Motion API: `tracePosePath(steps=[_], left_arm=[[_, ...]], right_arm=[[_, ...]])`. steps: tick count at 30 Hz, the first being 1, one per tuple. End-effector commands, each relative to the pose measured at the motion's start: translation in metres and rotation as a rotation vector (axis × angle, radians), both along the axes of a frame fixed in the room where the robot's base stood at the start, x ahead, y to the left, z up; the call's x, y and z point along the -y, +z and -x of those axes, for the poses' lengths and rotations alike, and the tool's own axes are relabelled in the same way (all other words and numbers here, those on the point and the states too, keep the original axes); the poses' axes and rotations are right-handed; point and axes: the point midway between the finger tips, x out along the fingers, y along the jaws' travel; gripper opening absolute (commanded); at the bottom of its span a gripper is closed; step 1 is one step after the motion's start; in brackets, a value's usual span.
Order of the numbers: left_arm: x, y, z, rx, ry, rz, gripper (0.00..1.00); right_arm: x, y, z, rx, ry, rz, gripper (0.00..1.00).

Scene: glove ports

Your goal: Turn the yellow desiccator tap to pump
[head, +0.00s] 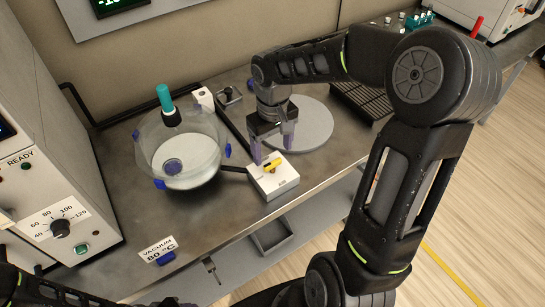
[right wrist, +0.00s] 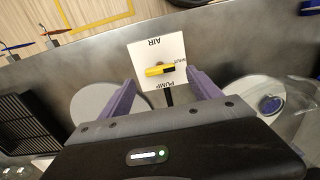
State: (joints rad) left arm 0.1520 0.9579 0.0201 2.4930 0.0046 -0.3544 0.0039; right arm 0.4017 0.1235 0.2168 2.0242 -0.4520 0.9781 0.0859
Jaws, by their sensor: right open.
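The yellow tap (head: 272,164) sits on a white block (head: 277,182) at the bench's front edge, beside the glass desiccator (head: 150,135). In the right wrist view the tap (right wrist: 155,70) lies across the white plate, its black end towards the SHUT label at right. AIR is printed at the plate's far side and PUMP at the side nearest my gripper. My right gripper (head: 272,149) is open over the block. In the right wrist view its purple fingers (right wrist: 159,82) stand apart, one each side of the plate's near part, with nothing between them. My left gripper is not in view.
The desiccator has a teal-topped stem (head: 164,98) and blue clips. A round grey plate (head: 312,125) lies behind my right gripper. A dark rack (head: 362,98) stands further right. An oven with a dial (head: 60,228) stands at left. A VACUUM label (head: 158,250) is on the front edge.

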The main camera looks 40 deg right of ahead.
Motion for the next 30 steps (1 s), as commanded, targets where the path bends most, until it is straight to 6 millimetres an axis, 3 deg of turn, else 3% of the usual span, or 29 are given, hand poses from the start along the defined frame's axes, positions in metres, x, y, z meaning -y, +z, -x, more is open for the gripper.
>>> tracePosePath(steps=[7, 18, 30], left_arm=[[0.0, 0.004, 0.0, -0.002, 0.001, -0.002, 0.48], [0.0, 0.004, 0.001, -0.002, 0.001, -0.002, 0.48], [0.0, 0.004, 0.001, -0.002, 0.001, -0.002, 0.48]], right_arm=[[0.0, -0.036, 0.001, -0.004, 0.0, -0.001, 0.73], [0.0, -0.044, 0.0, 0.0, -0.001, -0.001, 0.73], [0.0, -0.044, 0.0, 0.0, 0.0, -0.001, 0.41]])
